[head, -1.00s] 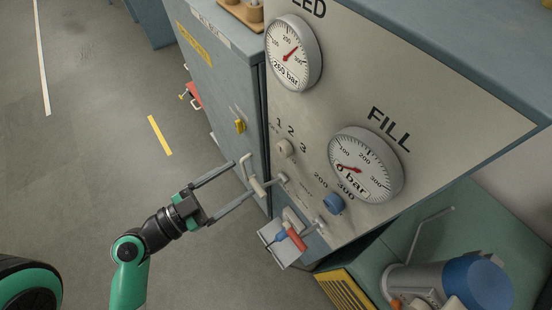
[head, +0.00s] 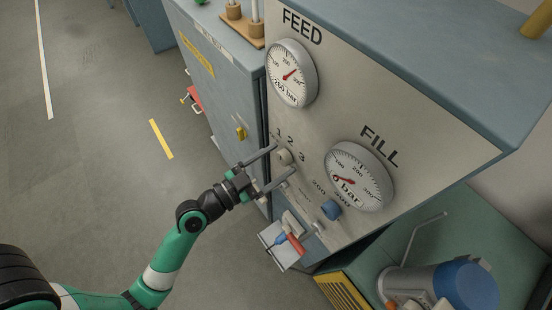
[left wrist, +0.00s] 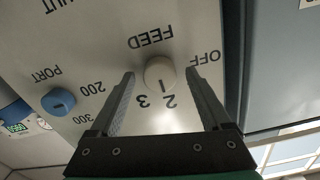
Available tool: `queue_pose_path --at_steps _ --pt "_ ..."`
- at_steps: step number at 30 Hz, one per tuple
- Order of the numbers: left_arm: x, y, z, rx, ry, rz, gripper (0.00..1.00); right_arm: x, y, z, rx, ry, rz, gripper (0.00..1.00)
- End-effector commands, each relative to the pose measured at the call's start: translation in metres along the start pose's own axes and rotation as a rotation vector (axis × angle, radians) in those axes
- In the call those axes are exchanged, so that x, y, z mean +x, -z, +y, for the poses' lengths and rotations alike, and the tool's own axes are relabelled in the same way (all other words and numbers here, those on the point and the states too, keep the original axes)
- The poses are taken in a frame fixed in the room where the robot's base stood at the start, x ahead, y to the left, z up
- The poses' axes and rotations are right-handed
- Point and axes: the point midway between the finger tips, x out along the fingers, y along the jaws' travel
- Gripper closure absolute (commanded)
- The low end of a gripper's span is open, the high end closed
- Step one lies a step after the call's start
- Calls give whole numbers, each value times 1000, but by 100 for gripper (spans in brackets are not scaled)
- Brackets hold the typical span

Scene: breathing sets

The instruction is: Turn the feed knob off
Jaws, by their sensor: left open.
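The feed knob (head: 284,157) is a small cream-white round knob on the pale panel, beside the numbers 1, 2 and 3. In the left wrist view the feed knob (left wrist: 160,74) sits under the word FEED, and its dark mark points toward the 2. OFF is printed to one side of it. My left gripper (head: 284,161) is open at the panel, its fingers on either side of the knob. In the left wrist view the left gripper (left wrist: 159,76) shows gaps between both fingers and the knob. My right gripper is not in view.
The FEED gauge (head: 292,74) reads 250 bar and the FILL gauge (head: 358,176) 0 bar. A blue port knob (head: 331,209) is lower on the panel. A small tray (head: 279,262) with red and blue items hangs below. A blue-grey cabinet (head: 215,75) stands to the left.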

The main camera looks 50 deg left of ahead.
Motion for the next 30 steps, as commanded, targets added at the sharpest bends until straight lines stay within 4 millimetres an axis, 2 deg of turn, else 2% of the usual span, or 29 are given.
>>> queue_pose_path --at_steps 5,19,30 --pt "0 0 0 0 0 0 19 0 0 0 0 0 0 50" --pt "0 0 0 0 0 -1 100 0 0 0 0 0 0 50" --pt "0 0 0 -48 0 -1 100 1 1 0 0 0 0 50"
